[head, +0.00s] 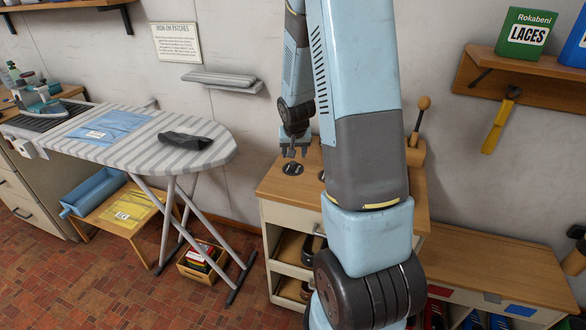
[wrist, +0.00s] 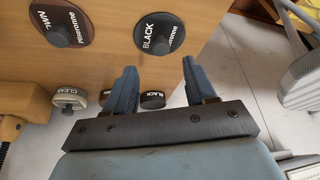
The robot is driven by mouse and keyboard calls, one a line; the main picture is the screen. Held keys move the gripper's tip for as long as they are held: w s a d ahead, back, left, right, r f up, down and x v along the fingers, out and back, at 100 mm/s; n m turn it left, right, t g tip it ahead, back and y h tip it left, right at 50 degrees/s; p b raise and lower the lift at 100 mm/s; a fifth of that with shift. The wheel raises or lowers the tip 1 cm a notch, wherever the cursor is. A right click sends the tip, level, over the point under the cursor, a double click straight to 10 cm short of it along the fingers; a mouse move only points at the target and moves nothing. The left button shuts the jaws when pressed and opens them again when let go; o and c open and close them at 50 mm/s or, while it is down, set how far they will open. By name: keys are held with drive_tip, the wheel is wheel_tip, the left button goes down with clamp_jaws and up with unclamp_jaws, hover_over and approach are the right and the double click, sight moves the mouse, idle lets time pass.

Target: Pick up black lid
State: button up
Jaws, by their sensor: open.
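The black lid (wrist: 158,33) is a flat round disc with a raised knob and the word BLACK, lying on a wooden cabinet top. In the head view the dark lid (head: 292,169) is near the cabinet's left front edge. My gripper (head: 293,153) hangs just above it, pointing down. In the wrist view my gripper (wrist: 158,68) has its two fingers apart with nothing held. The lid lies beyond the fingertips, roughly in line with the gap, and I see no contact.
A brown lid (wrist: 60,20) lies to the left in the wrist view. A small BLACK jar (wrist: 152,99) shows between the fingers, with a CLEAR jar (wrist: 68,99) farther left. A wooden-knobbed stand (head: 416,145) rises behind my arm. An ironing board (head: 215,152) stands left.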

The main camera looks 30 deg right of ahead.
sight(293, 163)
drive_tip(key=shift+s+a+x, duration=0.1)
drive_tip(key=shift+a+x, duration=0.05)
drive_tip(key=shift+x, duration=0.9)
drive_tip(key=shift+s+a+x, duration=0.1)
drive_tip(key=shift+a+x, duration=0.05)
drive_tip(key=shift+x, duration=1.7)
drive_tip(key=shift+s, duration=0.1)
drive_tip(key=shift+c, duration=0.4)
clamp_jaws()
